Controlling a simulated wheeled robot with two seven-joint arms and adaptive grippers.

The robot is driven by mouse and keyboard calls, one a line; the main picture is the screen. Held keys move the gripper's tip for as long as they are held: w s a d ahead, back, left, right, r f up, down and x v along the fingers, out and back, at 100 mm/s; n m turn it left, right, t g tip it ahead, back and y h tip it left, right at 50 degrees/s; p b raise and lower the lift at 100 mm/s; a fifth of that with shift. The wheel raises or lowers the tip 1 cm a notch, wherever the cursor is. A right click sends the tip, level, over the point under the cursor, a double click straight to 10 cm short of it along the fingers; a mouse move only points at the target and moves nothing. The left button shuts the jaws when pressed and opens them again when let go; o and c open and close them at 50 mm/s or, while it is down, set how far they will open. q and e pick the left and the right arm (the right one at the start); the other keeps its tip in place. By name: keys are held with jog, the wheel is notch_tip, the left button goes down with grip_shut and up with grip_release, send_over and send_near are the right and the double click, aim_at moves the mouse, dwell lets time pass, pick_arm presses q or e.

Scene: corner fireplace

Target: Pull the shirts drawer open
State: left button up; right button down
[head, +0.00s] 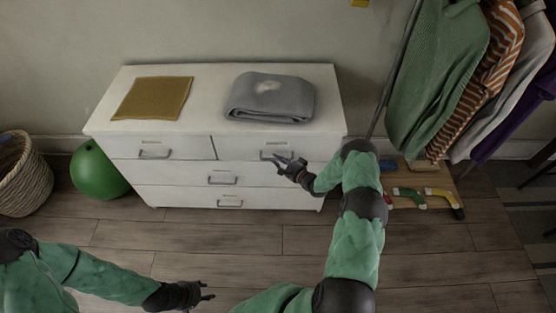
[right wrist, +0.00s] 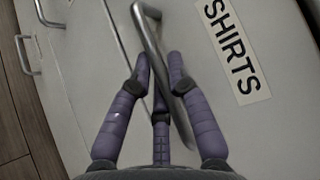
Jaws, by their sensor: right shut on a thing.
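The shirts drawer (head: 312,147) is the top right drawer of a white dresser (head: 222,70); it looks closed. Its white label (right wrist: 232,48) reads SHIRTS in the right wrist view. Its metal bar handle (right wrist: 152,38) runs between the purple-grey fingers of my right gripper (right wrist: 160,72). In the head view my right gripper (head: 286,162) is at this handle, shut on it and partly hiding it. My left gripper (head: 207,292) is low in the head view, over the floor, away from the dresser; its fingers look apart and empty.
A folded grey cloth (head: 270,97) and a flat mustard cloth (head: 152,98) lie on the dresser top. A green ball (head: 98,172) and a wicker basket (head: 22,178) stand at left. Clothes (head: 435,75) hang at right. The floor before the dresser (head: 240,238) is clear.

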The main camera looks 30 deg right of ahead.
jog(key=s+a+p, duration=0.1)
jog(key=s+a, duration=0.6)
jog(key=s, duration=0.4)
jog(key=s+a+p, duration=0.2)
jog(key=s+a, duration=0.4)
jog(key=s, duration=0.5)
jog(key=shift+s+a, duration=0.2)
jog(key=shift+a, duration=0.15)
jog(key=c, duration=1.1)
grip_release()
jog(key=shift+c, duration=0.2)
jog(key=v, duration=1.2)
